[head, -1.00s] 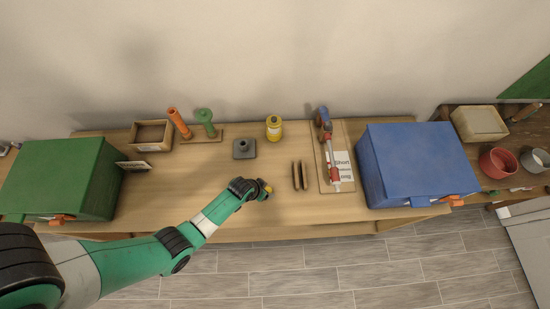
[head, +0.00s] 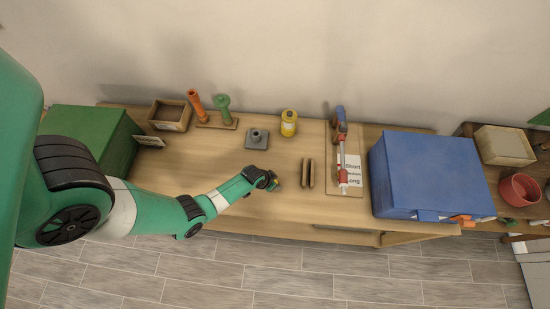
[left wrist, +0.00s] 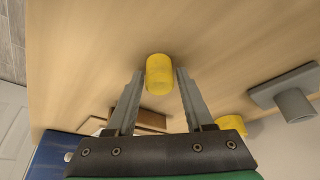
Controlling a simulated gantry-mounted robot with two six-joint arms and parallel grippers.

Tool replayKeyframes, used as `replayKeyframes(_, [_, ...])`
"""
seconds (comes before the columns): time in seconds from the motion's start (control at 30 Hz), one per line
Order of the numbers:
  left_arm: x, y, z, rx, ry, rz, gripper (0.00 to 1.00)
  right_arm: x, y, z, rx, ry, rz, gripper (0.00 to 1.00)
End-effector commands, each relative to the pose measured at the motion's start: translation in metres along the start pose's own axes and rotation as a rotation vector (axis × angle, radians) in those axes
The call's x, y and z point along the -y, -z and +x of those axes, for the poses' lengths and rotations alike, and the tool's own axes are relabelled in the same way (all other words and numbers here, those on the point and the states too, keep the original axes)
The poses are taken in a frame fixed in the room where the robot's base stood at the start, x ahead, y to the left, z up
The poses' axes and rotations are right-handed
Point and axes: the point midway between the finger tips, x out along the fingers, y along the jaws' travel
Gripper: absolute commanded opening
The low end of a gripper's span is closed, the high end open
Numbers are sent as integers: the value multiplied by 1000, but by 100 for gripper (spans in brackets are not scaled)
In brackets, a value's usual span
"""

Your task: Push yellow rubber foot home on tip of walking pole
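The yellow rubber foot (left wrist: 160,75) is a short, rounded cylinder in the left wrist view, low over or on the wooden top. My left gripper (left wrist: 160,80) has its two fingertips on either side of it, with what look like thin gaps, so I see no firm grip. In the head view my left gripper (head: 277,181) is over the front of the bench and hides the foot. The walking pole (head: 342,160) appears to be the slim red and grey piece on a board at the right, by a blue part. My right gripper is out of view.
A grey block with a short post (head: 257,139) and a yellow bottle (head: 289,123) stand behind my gripper. Two brown strips (head: 307,173) lie between it and the pole's board. A blue box (head: 430,175) is at right, a green box (head: 90,140) at left.

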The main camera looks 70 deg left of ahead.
Motion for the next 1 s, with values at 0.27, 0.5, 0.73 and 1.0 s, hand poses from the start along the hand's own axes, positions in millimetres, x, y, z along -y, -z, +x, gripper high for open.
replayKeyframes(0.27, [0, 0, 0, 0, 0, 0, 0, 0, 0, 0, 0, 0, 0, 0])
replayKeyframes(0.5, [0, 0, 0, 0, 0, 0, 0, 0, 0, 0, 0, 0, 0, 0])
replayKeyframes(0.73, [-1, 3, -5, -2, -1, 2, 0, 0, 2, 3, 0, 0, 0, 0])
replayKeyframes(1.0, [-5, 14, -25, -2, -5, 11, 0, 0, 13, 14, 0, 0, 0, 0])
